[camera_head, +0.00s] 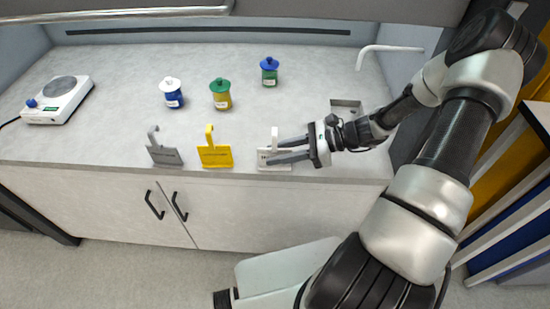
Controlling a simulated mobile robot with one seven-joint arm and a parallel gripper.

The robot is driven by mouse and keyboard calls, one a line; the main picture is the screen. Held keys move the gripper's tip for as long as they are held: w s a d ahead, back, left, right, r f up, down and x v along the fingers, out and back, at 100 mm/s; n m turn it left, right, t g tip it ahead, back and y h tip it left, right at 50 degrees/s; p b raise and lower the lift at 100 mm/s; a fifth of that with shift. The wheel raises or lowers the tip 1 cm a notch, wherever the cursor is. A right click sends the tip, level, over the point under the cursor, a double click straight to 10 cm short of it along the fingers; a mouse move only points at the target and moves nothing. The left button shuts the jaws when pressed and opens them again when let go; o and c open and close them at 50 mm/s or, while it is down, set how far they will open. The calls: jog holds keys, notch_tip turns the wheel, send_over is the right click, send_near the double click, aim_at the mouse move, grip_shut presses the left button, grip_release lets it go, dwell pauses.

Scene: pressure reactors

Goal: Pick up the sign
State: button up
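Three signs with hooked tops stand in a row along the front edge of the counter in the head view. The left one is a grey sign (166,154), the middle one a yellow sign (214,154), the right one a white sign (270,164). My gripper (278,150) points left at the white sign, its two dark fingers apart. The fingers overlap the white sign's upper part and hide some of it. I cannot tell whether they touch it or whether its post lies between them.
A hotplate device (58,100) is at left. A faucet (388,49) and small sink (346,106) are at right. The counter (120,110) has free room between.

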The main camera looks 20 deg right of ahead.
aim_at(266, 166)
jog(key=x, duration=0.3)
jog(key=shift+w+a+f, duration=0.15)
jog(key=shift+a+f, duration=0.05)
jog(key=shift+a, duration=0.1)
grip_shut()
notch_tip(266, 166, up, 10)
jog(key=shift+r+p, duration=0.1)
jog(key=shift+p, duration=0.35)
dwell(0.4)
